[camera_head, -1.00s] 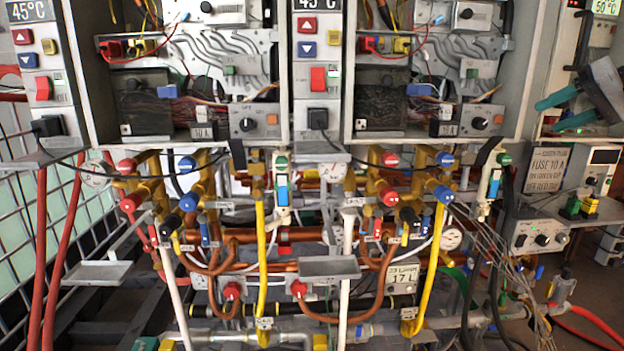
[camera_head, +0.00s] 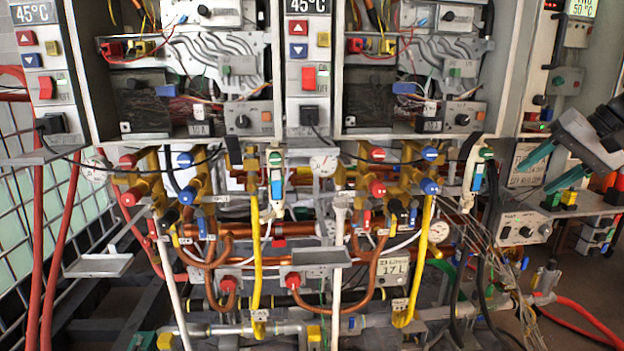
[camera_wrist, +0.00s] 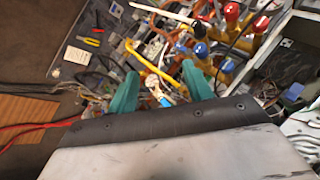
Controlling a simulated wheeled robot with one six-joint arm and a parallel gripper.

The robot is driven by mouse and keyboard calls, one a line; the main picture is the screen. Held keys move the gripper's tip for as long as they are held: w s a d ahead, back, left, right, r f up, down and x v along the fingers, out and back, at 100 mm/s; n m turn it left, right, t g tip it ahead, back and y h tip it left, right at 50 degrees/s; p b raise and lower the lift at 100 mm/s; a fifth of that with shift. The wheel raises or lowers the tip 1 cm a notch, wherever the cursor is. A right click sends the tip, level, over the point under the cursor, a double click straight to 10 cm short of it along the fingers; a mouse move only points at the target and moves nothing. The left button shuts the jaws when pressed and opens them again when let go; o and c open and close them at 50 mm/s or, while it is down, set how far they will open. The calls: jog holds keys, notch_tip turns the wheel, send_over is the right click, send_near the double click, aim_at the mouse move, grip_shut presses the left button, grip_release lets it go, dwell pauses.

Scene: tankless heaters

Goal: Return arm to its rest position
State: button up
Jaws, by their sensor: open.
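My gripper (camera_head: 540,170) is at the right edge of the head view, in front of the right-hand panel. Its two teal fingers point down and to the left. In the wrist view my gripper (camera_wrist: 160,76) is open, with a clear gap between the teal fingers and nothing held. A yellow pipe (camera_wrist: 150,65) and loose cables lie beyond the fingertips. The rest of my arm is mostly out of the head view.
Two open heater units (camera_head: 190,75) fill the back. Brass valves with red knobs (camera_head: 378,188) and blue knobs (camera_head: 430,186) hang below. Bundled grey wires (camera_head: 490,245) are left of my gripper. A shelf (camera_head: 590,206) and red hose (camera_head: 590,325) are at the right.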

jog(key=s+a+f+n+g+h, duration=0.2)
jog(key=s+a+f, duration=0.4)
jog(key=s+a, duration=0.3)
jog(key=s+a+f+n+g+h, duration=0.2)
jog(key=s+a+f+n, duration=0.1)
jog(key=s+a+f, duration=0.4)
jog(key=shift+s+a+f+n+h, duration=0.35)
jog(key=shift+s+a, duration=1.15)
jog(key=shift+s, duration=2.15)
